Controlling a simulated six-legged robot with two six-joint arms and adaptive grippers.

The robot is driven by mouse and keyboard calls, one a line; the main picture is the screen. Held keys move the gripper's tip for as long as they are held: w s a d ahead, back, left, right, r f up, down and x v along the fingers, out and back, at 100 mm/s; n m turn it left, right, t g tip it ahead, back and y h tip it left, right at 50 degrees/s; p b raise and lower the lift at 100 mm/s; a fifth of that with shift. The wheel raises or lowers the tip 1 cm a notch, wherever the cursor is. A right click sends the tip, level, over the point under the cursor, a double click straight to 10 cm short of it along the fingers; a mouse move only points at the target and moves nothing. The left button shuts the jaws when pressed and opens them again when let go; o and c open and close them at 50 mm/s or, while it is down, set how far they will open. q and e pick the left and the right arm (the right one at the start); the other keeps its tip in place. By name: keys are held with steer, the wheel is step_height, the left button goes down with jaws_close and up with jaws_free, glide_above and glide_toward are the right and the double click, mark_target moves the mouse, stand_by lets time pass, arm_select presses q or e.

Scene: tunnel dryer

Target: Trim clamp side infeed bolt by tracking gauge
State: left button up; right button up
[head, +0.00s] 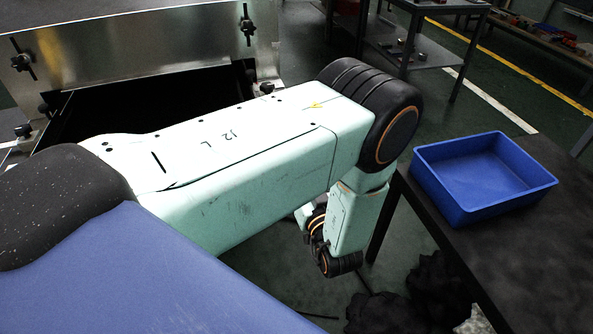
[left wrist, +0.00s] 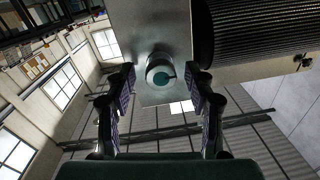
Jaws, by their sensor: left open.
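In the left wrist view, my left gripper (left wrist: 161,80) is open, with one finger on each side of a round metal bolt-like part (left wrist: 157,66) that has a teal centre. This part sits at the lower end of a grey metal plate (left wrist: 150,25). I cannot tell whether the fingers touch it. In the head view my left arm crosses the middle and its gripper is hidden. A steel panel of the dryer (head: 130,45) carries a black clamp knob at left (head: 21,61) and another at right (head: 247,27). No gauge can be made out. My right gripper is not in view.
A blue bin (head: 480,175) stands empty on a dark table (head: 540,215) to the right. A dark opening (head: 180,90) lies below the steel panel. A grey shelf table (head: 430,50) stands behind. A ribbed dark cylinder (left wrist: 250,30) is beside the plate in the wrist view.

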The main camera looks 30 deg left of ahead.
arm_select(q)
steer(key=shift+s+r, duration=0.1)
steer(key=shift+r, duration=0.05)
steer(key=shift+c, duration=0.6)
steer(key=shift+w, duration=0.2)
steer(key=c, duration=0.4)
jaws_close()
steer(key=shift+n, duration=0.4)
